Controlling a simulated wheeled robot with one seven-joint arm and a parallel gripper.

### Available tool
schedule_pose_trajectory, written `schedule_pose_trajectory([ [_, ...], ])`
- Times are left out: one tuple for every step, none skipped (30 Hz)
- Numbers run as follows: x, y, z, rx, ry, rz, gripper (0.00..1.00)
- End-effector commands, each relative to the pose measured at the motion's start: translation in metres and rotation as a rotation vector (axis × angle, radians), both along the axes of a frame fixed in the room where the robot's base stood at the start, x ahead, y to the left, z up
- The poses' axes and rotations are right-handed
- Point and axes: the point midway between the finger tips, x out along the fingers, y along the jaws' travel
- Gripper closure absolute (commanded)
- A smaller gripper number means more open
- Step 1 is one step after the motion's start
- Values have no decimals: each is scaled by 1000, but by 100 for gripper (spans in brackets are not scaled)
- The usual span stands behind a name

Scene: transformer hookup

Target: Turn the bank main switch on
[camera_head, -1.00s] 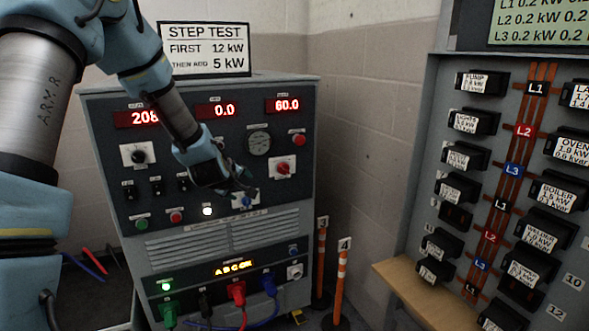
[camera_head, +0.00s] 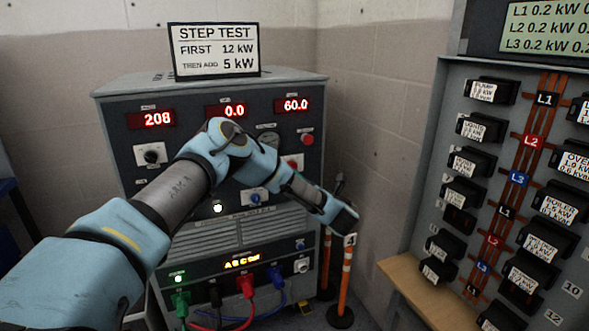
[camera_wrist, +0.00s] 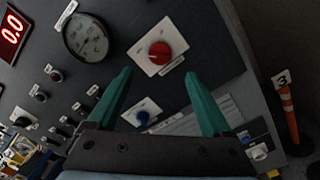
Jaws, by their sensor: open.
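My gripper (camera_head: 343,214) is open and empty, in front of the grey cabinet's lower right edge in the head view. In the wrist view its two green fingers (camera_wrist: 157,75) stand apart. A red rotary knob (camera_wrist: 158,53) on a white plate shows just beyond the fingertips; in the head view it (camera_head: 294,162) is partly behind my arm. A blue rotary knob (camera_wrist: 142,117) shows between the fingers, and in the head view (camera_head: 255,197) below my forearm. The labels are too small to read, so I cannot tell which one is the bank main switch.
The cabinet has red readouts (camera_head: 157,119), a round gauge (camera_wrist: 85,38) and plugged cables (camera_head: 245,286) low down. Orange posts (camera_head: 345,282) stand right of it. A breaker panel (camera_head: 425,185) with a wooden ledge (camera_head: 412,283) stands at right.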

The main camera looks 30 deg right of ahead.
Motion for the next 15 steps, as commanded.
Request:
schedule_pose_trajectory([
  [9,0,4,1,-2,3,16],
  [15,-1,4,1,-2,3,16],
  [23,-1,3,2,0,3,16],
  [29,-2,3,3,-1,4,16],
  [35,-3,4,3,0,3,16],
  [42,-4,4,3,-2,3,16],
  [48,-5,3,3,-1,2,16],
  [53,-5,3,3,-1,2,16],
  [60,-6,3,3,-2,1,16],
  [64,-7,3,3,-1,1,16],
  [68,-7,3,3,-1,1,16],
  [73,-8,2,3,-1,1,16],
  [76,-9,1,3,0,-1,16],
  [79,-9,2,3,0,0,16],
  [82,-9,2,4,-1,-1,16],
])
